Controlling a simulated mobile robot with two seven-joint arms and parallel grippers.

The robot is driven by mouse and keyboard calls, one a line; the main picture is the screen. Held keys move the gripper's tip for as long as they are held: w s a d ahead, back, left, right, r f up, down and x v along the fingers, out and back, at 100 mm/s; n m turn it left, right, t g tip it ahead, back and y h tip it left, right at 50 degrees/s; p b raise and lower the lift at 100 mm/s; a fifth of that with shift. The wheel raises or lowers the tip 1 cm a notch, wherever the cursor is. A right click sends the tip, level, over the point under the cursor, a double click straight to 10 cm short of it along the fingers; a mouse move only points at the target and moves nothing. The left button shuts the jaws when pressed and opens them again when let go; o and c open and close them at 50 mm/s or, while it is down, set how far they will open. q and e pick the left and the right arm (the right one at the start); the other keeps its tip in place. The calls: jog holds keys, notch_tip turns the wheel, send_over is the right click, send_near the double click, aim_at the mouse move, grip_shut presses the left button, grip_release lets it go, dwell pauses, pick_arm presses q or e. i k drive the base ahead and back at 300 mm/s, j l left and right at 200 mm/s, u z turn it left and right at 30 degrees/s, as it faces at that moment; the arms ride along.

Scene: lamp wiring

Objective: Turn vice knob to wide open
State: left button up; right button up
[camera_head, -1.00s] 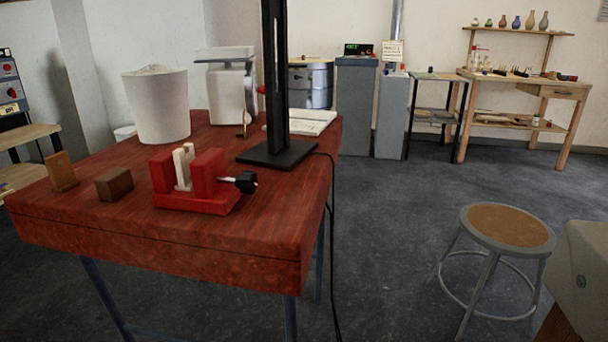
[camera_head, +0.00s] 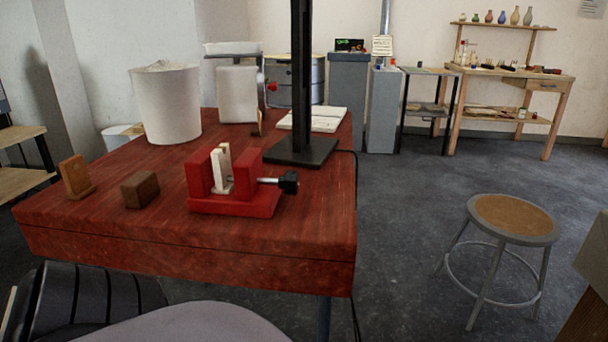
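The red vice (camera_head: 234,203) sits upright near the front of the red wooden table (camera_head: 190,262). Its black knob (camera_head: 289,183) sticks out to the right on a short metal shaft. A pale, notched piece (camera_head: 222,172) stands between the vice jaws. Neither of my grippers shows in the view, and nothing touches the knob.
A black post on a flat base (camera_head: 302,152) stands just behind the vice. Two small wooden blocks, one upright (camera_head: 76,177) and one low (camera_head: 140,189), sit to its left. A white bin (camera_head: 167,104) stands farther back. A round stool (camera_head: 512,216) is at right.

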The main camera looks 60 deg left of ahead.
aim_at(290, 181)
jog(key=k+j+z, duration=0.6)
jog(key=k+j, duration=0.45)
